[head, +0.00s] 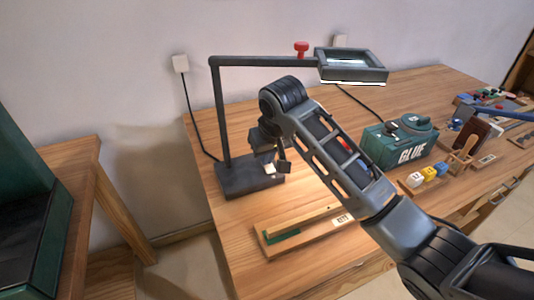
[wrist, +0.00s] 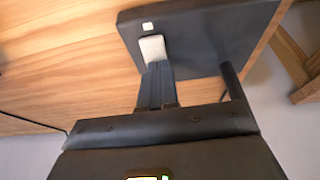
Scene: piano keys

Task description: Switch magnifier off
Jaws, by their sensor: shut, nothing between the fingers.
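The magnifier is a dark stand with a flat base (head: 245,182), an upright post, a long horizontal arm and a rectangular head (head: 352,66). A bright strip shows along the head's lower edge. My gripper (head: 277,168) is shut and empty, pointing down at the right part of the base. In the wrist view, my gripper (wrist: 154,78) reaches over the base (wrist: 215,35). A pale rectangular piece (wrist: 153,48), which looks like a switch, lies right at the fingertips, with a small white square mark (wrist: 148,26) beyond it. I cannot tell if the fingertips touch the pale piece.
A red knob (head: 301,49) sits on the magnifier's arm. A wooden tray with a green strip (head: 282,237) lies in front of the base.

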